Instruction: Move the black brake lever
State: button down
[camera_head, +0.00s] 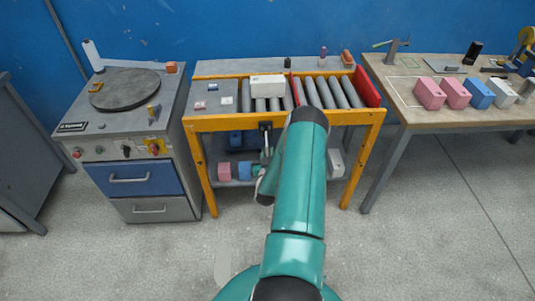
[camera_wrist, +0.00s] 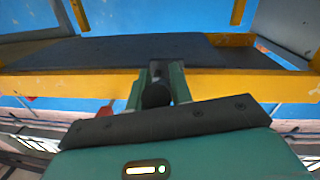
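The black brake lever (camera_head: 265,126) sits on the front yellow beam of the roller table in the head view, with a thin grey stem below its black mount. In the wrist view a rounded black knob (camera_wrist: 156,95) lies between the two teal fingers of my gripper (camera_wrist: 160,85). The fingers stand apart on either side of it, and a narrow gap seems to show on the right. Contact is not clear.
The roller table (camera_head: 210,123) carries a white box (camera_head: 267,86) and red guides. A control cabinet (camera_head: 115,125) stands left. A workbench (camera_head: 430,118) with pink, blue and white blocks stands right. More blocks lie on the table's lower shelf. The front floor is clear.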

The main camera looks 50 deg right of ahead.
aim_at(267, 149)
jog(key=shift+r, duration=0.15)
jog(key=shift+s+a+r+g+y, duration=0.15)
jog(key=shift+a+r+g+y, duration=0.1)
jog(key=shift+r+g+y, duration=0.35)
jog(key=shift+s+a+r+g+y, duration=0.2)
jog(key=shift+r+g+y, duration=0.2)
jog(key=shift+r+y, duration=0.3)
jog(key=shift+s+a+r+n+g+y, duration=0.15)
jog(key=shift+r+n+g+y, duration=0.15)
jog(key=shift+r+g+y, duration=0.6)
notch_tip(267, 149, up, 3)
jog(key=shift+f+g+y, duration=0.2)
jog(key=shift+g+y, duration=0.7)
jog(key=shift+y, duration=0.3)
jog(key=shift+w+d+r+g+y, duration=0.15)
jog(key=shift+r+g+y, duration=0.35)
jog(key=shift+y, duration=0.15)
jog(key=shift+w+d+r+g+y, duration=0.1)
jog(key=shift+d+r+g+y, duration=0.05)
jog(key=shift+r+g+y, duration=0.45)
jog(key=shift+f, duration=0.1)
jog(key=c, duration=1.3)
grip_release()
jog(key=shift+o, duration=0.2)
